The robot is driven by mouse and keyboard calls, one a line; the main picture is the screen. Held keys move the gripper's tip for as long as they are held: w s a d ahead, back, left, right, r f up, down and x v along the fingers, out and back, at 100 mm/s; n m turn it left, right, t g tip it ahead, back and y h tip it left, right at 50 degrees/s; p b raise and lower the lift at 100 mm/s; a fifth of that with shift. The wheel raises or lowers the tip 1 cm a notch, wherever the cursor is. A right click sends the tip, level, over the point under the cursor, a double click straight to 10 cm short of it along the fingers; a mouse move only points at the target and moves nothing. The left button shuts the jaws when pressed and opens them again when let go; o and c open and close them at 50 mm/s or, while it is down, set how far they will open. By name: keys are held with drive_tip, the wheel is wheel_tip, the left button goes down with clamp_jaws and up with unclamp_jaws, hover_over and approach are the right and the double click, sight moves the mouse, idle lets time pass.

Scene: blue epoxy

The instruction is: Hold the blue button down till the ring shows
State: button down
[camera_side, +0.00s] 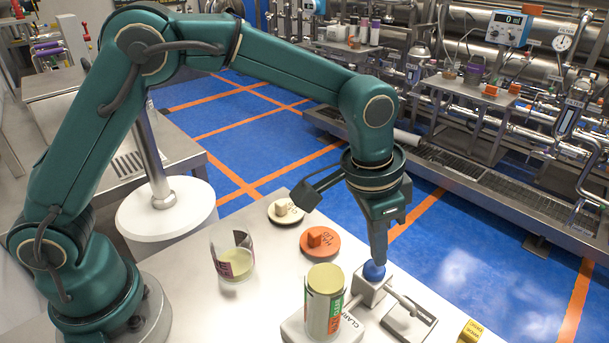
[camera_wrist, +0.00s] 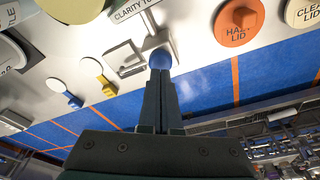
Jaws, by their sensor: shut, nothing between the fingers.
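The blue button (camera_side: 374,271) is a small dome on a pale grey block (camera_side: 366,292) near the bench's edge. It also shows in the wrist view (camera_wrist: 159,59), right at the tips of my fingers. My gripper (camera_side: 377,257) points down with its fingers shut and empty. The fingertips appear to touch the button's top; I cannot tell how far it is pressed. In the wrist view the shut fingers (camera_wrist: 160,76) hide part of the button. A white base marked "CLARITY" (camera_side: 350,325) stands beside the block, with a labelled jar (camera_side: 324,300) on it.
A flat metal frame (camera_side: 411,320) and a yellow tag (camera_side: 470,331) lie to the right. Beyond the bench is blue floor (camera_side: 480,250).

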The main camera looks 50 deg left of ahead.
drive_tip(key=shift+f, duration=0.95)
drive_tip(key=shift+r, duration=0.1)
idle(2.7)
wheel_tip(320, 180, up, 8)
idle(0.9)
